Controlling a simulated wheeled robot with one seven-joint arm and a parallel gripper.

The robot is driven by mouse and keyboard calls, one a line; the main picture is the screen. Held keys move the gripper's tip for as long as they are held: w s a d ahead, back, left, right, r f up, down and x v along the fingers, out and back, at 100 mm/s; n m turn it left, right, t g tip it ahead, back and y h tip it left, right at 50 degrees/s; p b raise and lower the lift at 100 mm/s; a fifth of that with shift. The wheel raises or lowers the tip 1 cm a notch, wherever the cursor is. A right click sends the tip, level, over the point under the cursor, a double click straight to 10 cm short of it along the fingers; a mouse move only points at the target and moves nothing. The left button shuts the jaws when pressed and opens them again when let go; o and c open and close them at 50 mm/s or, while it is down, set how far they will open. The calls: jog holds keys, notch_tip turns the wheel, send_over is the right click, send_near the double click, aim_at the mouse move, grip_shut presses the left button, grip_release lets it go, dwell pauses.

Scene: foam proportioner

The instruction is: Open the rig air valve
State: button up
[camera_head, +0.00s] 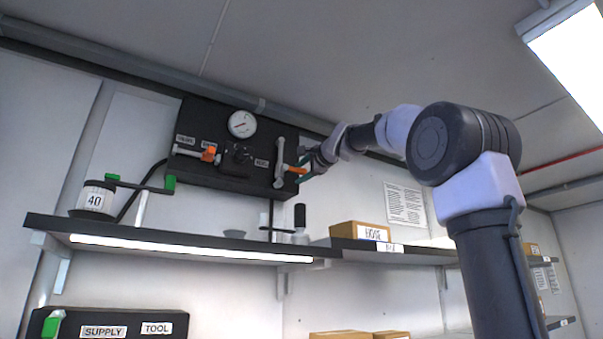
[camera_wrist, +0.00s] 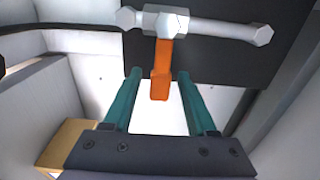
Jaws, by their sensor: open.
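A dark panel (camera_head: 220,180) is mounted on the back wall. At its right side is a silver valve pipe (camera_head: 280,160) with an orange lever (camera_head: 296,170); the label beside it is too small to read surely. In the wrist view the silver valve (camera_wrist: 205,25) lies across the top, and its orange lever (camera_wrist: 160,75) points down toward me. My gripper (camera_head: 306,172) is at this lever. In the wrist view its two teal fingers (camera_wrist: 158,75) are open, one on each side of the lever, with gaps on both sides.
A pressure gauge (camera_head: 242,124) and another orange-handled valve (camera_head: 208,154) sit on the panel's left part. A cardboard box (camera_head: 358,231) stands on the shelf to the right.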

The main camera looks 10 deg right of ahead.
jog(key=shift+c, duration=0.3)
grip_shut()
dwell(1.1)
